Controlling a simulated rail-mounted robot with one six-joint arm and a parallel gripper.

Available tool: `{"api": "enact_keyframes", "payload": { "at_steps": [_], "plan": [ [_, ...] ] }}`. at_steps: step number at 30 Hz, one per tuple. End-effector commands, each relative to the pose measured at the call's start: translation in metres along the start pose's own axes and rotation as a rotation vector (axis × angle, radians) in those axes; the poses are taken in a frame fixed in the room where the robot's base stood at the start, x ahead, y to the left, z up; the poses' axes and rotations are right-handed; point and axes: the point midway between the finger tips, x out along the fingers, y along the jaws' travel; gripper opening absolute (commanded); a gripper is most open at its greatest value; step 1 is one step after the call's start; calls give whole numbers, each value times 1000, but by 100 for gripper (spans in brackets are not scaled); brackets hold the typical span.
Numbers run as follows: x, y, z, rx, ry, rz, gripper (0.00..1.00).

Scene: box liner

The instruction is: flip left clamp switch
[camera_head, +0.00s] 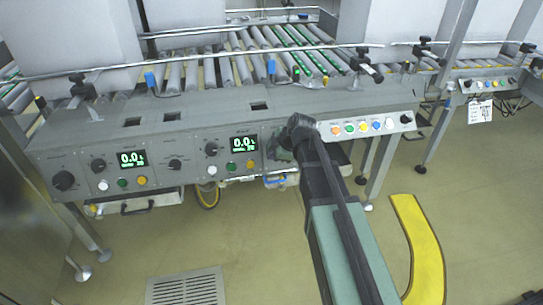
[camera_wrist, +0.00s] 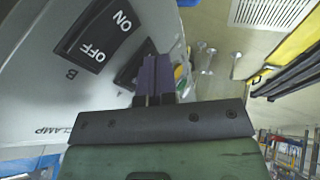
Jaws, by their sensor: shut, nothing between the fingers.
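In the wrist view a black rocker switch (camera_wrist: 104,42) marked ON and OFF sits on a grey panel (camera_wrist: 40,80), with the letter B and the word CLAMP printed beside it. My gripper (camera_wrist: 153,65) is shut and empty. Its dark fingers are beside the rocker, in front of another dark fitting (camera_wrist: 127,72) that they partly hide. I cannot tell whether the fingertips touch the panel. In the head view my gripper is at the panel right of the second display (camera_head: 244,143), and my arm hides the spot. I cannot tell which way the rocker is tipped.
The control console (camera_head: 100,150) has knobs, coloured buttons and another display (camera_head: 132,159). A row of coloured buttons (camera_head: 363,127) lies right of my wrist. Roller conveyors (camera_head: 240,65) run behind. A yellow curved strip (camera_head: 417,240) and a floor grate (camera_head: 187,288) are in front.

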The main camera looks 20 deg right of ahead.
Motion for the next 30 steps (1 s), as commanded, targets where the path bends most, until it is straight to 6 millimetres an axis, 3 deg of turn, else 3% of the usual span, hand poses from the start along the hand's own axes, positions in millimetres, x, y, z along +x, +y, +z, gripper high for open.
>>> {"api": "enact_keyframes", "payload": {
  "at_steps": [12,23,30],
  "plan": [
    [-14,6,-6,0,0,0,0],
    [-14,6,-6,0,0,0,0],
    [-27,-12,-10,-1,1,-1,0]
  ]
}}
